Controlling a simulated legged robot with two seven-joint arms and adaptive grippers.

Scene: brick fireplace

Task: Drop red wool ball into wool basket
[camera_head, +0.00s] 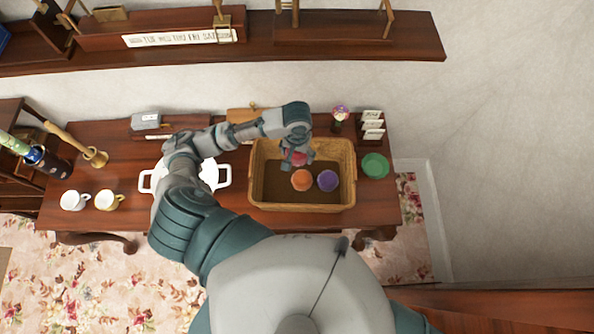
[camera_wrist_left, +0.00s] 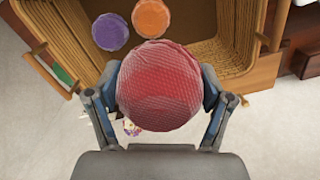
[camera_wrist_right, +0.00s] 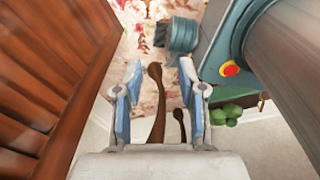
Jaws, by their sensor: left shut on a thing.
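The red wool ball (camera_wrist_left: 160,85) is held between the two fingers of my left gripper (camera_wrist_left: 160,92). In the head view the red ball (camera_head: 298,158) and my left gripper (camera_head: 297,152) are over the back part of the wool basket (camera_head: 348,170). The basket wall (camera_wrist_left: 30,50) also shows in the left wrist view. An orange ball (camera_head: 302,180) and a purple ball (camera_head: 327,180) lie inside the basket. My right gripper (camera_wrist_right: 160,100) is open and empty, and it is not seen in the head view.
The basket stands on a wooden table (camera_head: 225,200). A white pot (camera_head: 146,182) stands left of it, partly behind my arm. A green bowl (camera_head: 375,166) is at its right. Wooden panelling (camera_wrist_right: 50,80) is close to the left of my right gripper.

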